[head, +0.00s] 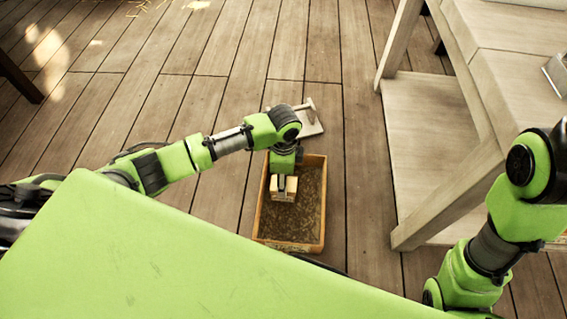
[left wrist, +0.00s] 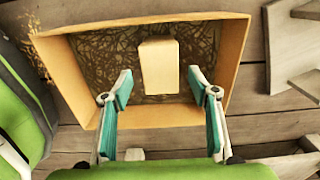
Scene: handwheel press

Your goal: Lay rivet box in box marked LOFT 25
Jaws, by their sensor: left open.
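An open wooden box (head: 322,215) with a dark, scribbled-looking inside stands on the deck; it also fills the upper left wrist view (left wrist: 240,60). No LOFT 25 marking is readable on it. The rivet box (head: 284,196), a small pale block, shows within the wooden box's walls. In the left wrist view the rivet box (left wrist: 160,66) lies beyond and between my fingertips, with gaps on both sides. My left gripper (head: 283,183) is open above the wooden box, with its fingers apart (left wrist: 160,82). My right arm is at the right, but its gripper is not visible.
A pale board with an upright handle (head: 305,122) lies on the deck just behind the wooden box. A wooden bench (head: 440,150) with a low shelf stands to the right. The plank floor to the left and behind is mostly clear.

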